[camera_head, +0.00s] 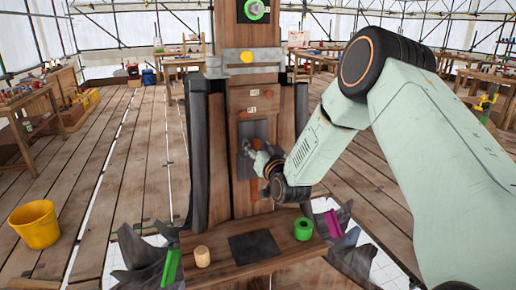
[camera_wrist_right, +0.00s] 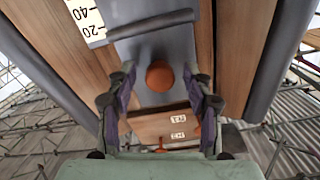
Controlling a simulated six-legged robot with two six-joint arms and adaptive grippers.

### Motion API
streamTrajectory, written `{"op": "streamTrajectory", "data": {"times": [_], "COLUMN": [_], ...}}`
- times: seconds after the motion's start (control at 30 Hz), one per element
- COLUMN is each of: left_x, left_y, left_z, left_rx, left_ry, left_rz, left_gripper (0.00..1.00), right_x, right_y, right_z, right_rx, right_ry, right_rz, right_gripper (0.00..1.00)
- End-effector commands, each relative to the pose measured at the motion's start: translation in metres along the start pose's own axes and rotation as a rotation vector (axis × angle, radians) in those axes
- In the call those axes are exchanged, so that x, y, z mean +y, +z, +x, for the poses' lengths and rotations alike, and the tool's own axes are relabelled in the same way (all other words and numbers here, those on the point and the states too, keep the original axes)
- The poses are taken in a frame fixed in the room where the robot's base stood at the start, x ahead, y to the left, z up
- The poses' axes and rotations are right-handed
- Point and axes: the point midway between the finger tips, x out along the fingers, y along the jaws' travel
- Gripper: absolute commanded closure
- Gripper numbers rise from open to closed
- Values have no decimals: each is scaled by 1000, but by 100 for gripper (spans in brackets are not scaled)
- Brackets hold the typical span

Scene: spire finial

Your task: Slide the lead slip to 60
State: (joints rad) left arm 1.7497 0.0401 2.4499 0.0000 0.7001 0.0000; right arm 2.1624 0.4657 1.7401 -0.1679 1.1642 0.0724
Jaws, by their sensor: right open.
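The lead slip (camera_wrist_right: 155,48) is a grey sheet with a round orange knob (camera_wrist_right: 160,75), set in a channel in the wooden spire post. A white scale (camera_wrist_right: 88,20) marked 20 and 40 lies at its upper left in the right wrist view; the sheet's folded edge is near the 20. In the head view the grey sheet (camera_head: 257,130) shows above my right gripper (camera_head: 262,157), which hides part of it. My right gripper is open, its two fingers on either side of the knob; contact cannot be told. My left gripper is not in view.
A ledge below holds a wooden cylinder (camera_head: 202,256), a dark square (camera_head: 254,247) and a green ring (camera_head: 303,229). Jagged dark pieces flank the ledge. A yellow bucket (camera_head: 36,224) stands on the left floor. A metal band (camera_head: 243,71) with a yellow button crosses the post above.

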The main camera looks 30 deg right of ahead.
Motion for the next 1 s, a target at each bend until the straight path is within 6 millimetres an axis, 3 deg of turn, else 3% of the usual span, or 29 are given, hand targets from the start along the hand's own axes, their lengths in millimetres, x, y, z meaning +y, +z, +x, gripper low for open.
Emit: {"op": "streamTrajectory", "data": {"times": [0.07, 0.67, 1.0], "left_x": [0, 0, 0], "left_y": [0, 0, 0], "left_z": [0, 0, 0], "left_rx": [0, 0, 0], "left_ry": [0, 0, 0], "left_rz": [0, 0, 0], "left_gripper": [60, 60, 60], "right_x": [0, 0, 0], "right_y": [0, 0, 0], "right_z": [0, 0, 0], "right_rx": [0, 0, 0], "right_ry": [0, -1, -1], "right_rz": [0, -1, -1], "right_gripper": [48, 99, 100]}}
